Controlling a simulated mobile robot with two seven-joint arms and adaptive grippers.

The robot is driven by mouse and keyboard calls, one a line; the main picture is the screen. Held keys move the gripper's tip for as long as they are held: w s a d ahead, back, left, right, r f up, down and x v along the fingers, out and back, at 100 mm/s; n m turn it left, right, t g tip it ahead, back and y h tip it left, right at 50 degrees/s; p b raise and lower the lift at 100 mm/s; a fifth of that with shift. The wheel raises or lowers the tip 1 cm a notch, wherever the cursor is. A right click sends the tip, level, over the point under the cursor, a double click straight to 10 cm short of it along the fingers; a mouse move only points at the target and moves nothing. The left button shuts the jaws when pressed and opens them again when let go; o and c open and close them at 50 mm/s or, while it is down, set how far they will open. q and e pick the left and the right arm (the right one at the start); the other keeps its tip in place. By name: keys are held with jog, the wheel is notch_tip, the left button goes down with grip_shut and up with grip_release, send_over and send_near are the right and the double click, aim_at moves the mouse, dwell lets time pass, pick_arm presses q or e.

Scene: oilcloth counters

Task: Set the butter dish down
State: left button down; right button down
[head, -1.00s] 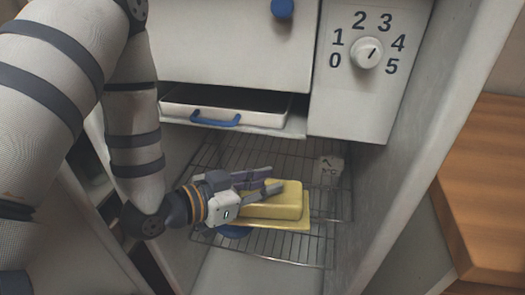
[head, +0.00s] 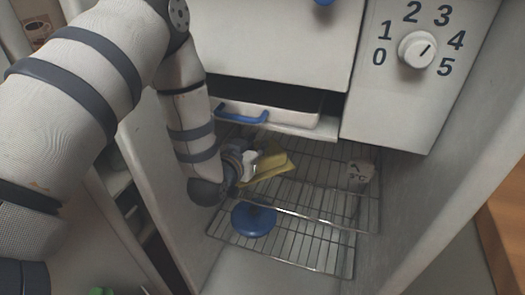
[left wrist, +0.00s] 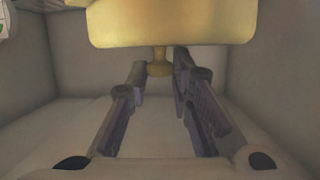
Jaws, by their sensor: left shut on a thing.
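The yellow butter dish (head: 275,168) is at my left gripper (head: 252,164), over the back left part of the wire shelf in the head view. The arm hides part of it. In the left wrist view the yellow dish (left wrist: 160,22) fills the top, with a small yellow knob (left wrist: 159,68) between the tips of the two dark fingers. My left gripper is shut on the butter dish, seemingly at this knob. I cannot tell whether the dish touches the shelf. My right gripper is not in view.
The wire shelf (head: 312,238) is bare at the front and right. A blue round lid-like thing (head: 254,219) sits at its front left. A drawer with a blue handle (head: 242,116) hangs above. Cabinet walls close both sides.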

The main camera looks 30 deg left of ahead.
pick_arm(q)
jog(key=shift+w+a, duration=0.2)
jog(key=shift+w, duration=0.85)
jog(key=shift+w+f+b, duration=0.15)
jog(key=shift+f+b, duration=0.05)
jog(key=shift+f, duration=0.65)
jog(key=shift+w+f+b, duration=0.15)
jog(key=shift+f+b, duration=0.05)
jog(key=shift+f, duration=0.65)
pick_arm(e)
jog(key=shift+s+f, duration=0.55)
pick_arm(q)
jog(key=shift+f, duration=0.2)
jog(key=c, duration=1.4)
grip_release()
jog(key=shift+c, duration=0.2)
jog(key=shift+r, duration=0.1)
